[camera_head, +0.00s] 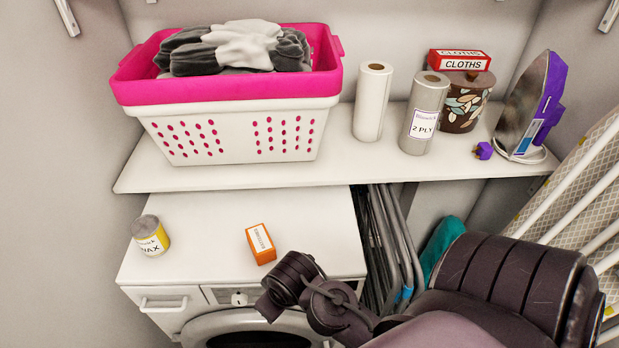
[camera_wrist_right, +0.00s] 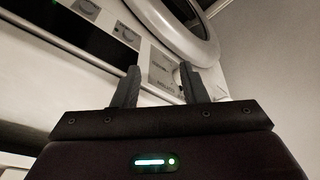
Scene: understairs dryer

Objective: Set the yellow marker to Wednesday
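I cannot make out a yellow marker or any weekday label in either view. In the right wrist view my right gripper (camera_wrist_right: 160,82) is open, with its two dark fingers apart and nothing seen between them. My left gripper is not in view.
A tin with a yellow label (camera_head: 150,235) and an orange box (camera_head: 261,244) stand on the dryer top. The shelf (camera_head: 235,177) above holds a pink-and-white laundry basket (camera_head: 235,125), paper rolls (camera_head: 373,100) and an iron (camera_head: 525,105). Folded grey frames (camera_head: 385,235) stand right of the dryer.

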